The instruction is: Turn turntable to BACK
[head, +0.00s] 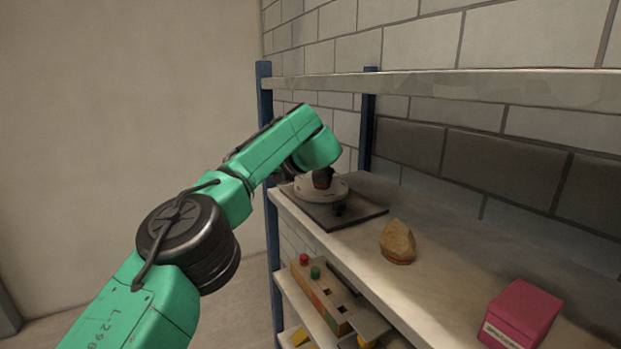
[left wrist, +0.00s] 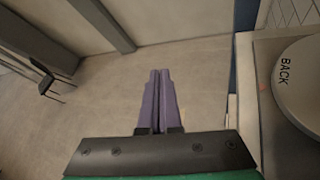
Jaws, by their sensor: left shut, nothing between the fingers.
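The turntable (head: 304,194) is a pale round disc on a dark square base (head: 356,216) at the far left end of the upper shelf. A dark upright shape stands over the disc; I cannot tell whether it belongs to the turntable. My left arm reaches over from the left, and its gripper is hidden in the head view. In the left wrist view, my left gripper (left wrist: 159,72) has purple fingers pressed together and empty, over open floor. The turntable (left wrist: 302,88) shows at the right edge there, apart from the fingers, with the word BACK (left wrist: 285,72) on it. My right gripper is not in view.
A blue post (head: 265,95) rises by the turntable.

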